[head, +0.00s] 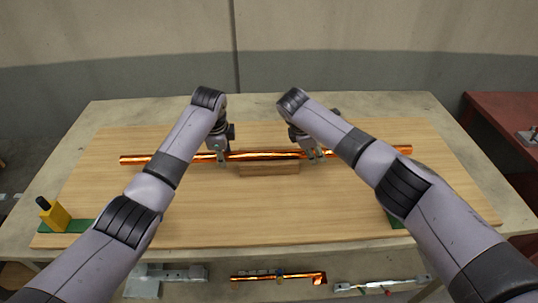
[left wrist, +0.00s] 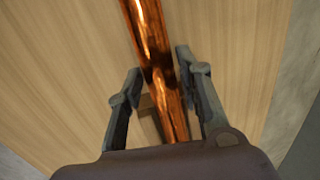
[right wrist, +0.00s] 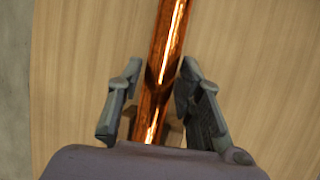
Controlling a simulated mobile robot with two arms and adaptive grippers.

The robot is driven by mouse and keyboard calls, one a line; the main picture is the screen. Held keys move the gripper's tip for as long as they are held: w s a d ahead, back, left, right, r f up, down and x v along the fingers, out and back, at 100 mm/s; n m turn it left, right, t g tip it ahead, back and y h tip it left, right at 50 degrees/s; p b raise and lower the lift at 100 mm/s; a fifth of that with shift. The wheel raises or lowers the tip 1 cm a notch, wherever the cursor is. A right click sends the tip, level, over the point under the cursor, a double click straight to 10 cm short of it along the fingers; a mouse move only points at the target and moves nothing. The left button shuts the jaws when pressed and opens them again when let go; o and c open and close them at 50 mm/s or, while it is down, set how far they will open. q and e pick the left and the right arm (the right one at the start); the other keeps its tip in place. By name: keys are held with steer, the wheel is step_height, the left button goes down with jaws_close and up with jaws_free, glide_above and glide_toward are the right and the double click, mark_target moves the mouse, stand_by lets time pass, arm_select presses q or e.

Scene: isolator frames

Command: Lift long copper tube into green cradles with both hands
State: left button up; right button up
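The long shiny copper tube (head: 265,155) lies left to right across the back half of the wooden board, by a low wooden block (head: 269,169). My left gripper (head: 222,157) is at the tube left of the block. In the left wrist view its open fingers (left wrist: 157,82) stand either side of the tube (left wrist: 150,35), with gaps. My right gripper (head: 313,154) is at the tube right of the block. Its open fingers (right wrist: 157,82) also straddle the tube (right wrist: 166,45) with gaps. A green piece (head: 78,226) lies front left; another (head: 394,221) is mostly hidden behind my right arm.
A yellow block with a black top (head: 54,215) stands at the board's front left corner. The board (head: 240,215) is clear in front of the tube. Metal and copper parts (head: 278,278) lie below the front edge. A red table (head: 498,118) stands at right.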

arm_select(q)
jaws_close()
arm_select(e)
jaws_close()
